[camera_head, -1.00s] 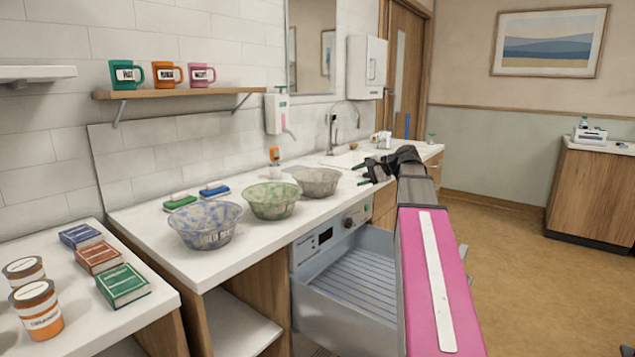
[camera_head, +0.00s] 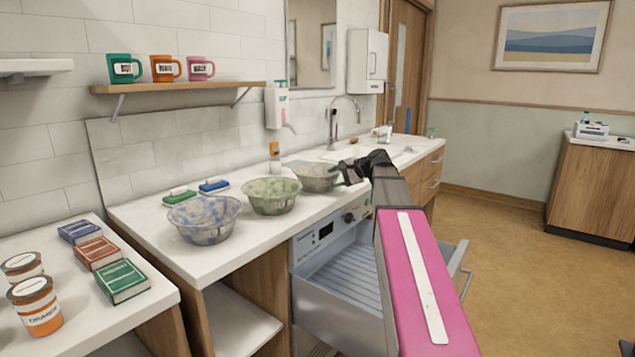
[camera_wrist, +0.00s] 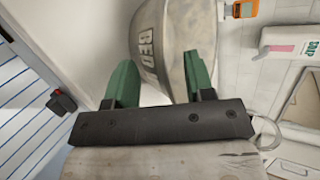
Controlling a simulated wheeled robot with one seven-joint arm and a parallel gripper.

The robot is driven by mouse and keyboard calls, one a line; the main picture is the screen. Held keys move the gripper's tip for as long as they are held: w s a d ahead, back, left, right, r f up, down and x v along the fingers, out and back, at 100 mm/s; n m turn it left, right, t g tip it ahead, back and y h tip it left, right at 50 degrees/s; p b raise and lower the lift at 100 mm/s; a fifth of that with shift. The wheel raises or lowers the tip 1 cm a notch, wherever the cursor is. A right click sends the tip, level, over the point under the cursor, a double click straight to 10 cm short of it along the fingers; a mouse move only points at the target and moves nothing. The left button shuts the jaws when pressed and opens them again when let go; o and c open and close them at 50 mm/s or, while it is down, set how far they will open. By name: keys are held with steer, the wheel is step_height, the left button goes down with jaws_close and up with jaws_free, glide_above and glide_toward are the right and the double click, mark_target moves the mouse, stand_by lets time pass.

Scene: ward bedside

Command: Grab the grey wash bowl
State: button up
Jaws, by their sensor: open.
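The grey wash bowl (camera_head: 314,176) stands on the white counter, right of the green bowl and at the far end of the bowl row. My gripper (camera_head: 342,174) is at the bowl's right side, its fingers overlapping the bowl's right edge in the head view. In the wrist view the bowl (camera_wrist: 172,45) lies ahead, with letters reading "BED" on its wall. The two green fingers of my gripper (camera_wrist: 158,75) are apart, and the bowl's near wall shows between them. I cannot tell whether the fingers touch it.
A green-patterned bowl (camera_head: 271,196) and a blue-patterned bowl (camera_head: 204,219) stand to the left on the counter (camera_head: 150,213). An open drawer (camera_head: 340,290) juts out below. An orange-capped bottle (camera_head: 274,157) and wall soap dispenser (camera_head: 278,106) are behind.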

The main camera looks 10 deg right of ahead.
steer(key=shift+w+a+f, duration=0.15)
steer(key=shift+w+a, duration=0.05)
jaws_close()
stand_by(0.3)
